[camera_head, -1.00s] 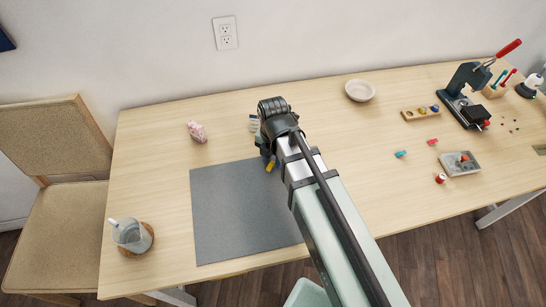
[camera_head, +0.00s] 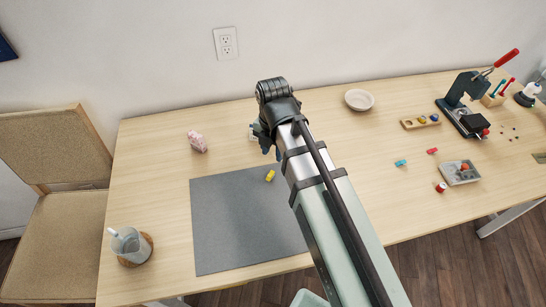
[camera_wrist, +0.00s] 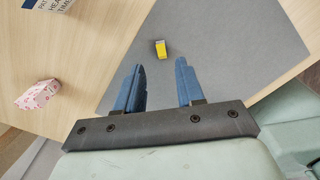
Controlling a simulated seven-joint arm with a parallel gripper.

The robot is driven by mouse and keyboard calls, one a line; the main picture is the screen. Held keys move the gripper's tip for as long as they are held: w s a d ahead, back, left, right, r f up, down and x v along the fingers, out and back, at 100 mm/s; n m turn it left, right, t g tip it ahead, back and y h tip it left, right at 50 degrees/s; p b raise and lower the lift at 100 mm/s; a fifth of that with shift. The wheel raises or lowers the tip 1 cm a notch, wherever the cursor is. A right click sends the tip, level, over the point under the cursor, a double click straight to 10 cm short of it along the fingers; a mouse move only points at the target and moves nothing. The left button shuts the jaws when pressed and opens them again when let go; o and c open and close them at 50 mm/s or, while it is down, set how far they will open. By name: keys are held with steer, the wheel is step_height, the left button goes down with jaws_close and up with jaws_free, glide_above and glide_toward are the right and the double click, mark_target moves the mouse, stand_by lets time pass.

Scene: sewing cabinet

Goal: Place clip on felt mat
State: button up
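The yellow clip (camera_head: 270,175) lies on the grey felt mat (camera_head: 235,225), close to its far right edge in the head view. In the wrist view the clip (camera_wrist: 160,48) lies on the felt mat (camera_wrist: 222,40), ahead of my fingertips and apart from them. My gripper (camera_wrist: 158,65) is open and empty, with its two blue fingers spread. In the head view my gripper (camera_head: 268,145) is above the table just beyond the clip, partly hidden by my own arm.
A pink patterned object (camera_head: 197,141) stands left of the gripper. A cup (camera_head: 128,243) is at the front left. Blue (camera_head: 400,163) and red (camera_head: 432,151) clips, a grey tray (camera_head: 461,173), a bowl (camera_head: 359,100) and a press (camera_head: 462,105) are to the right.

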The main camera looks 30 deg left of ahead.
steer(key=shift+r, duration=1.75)
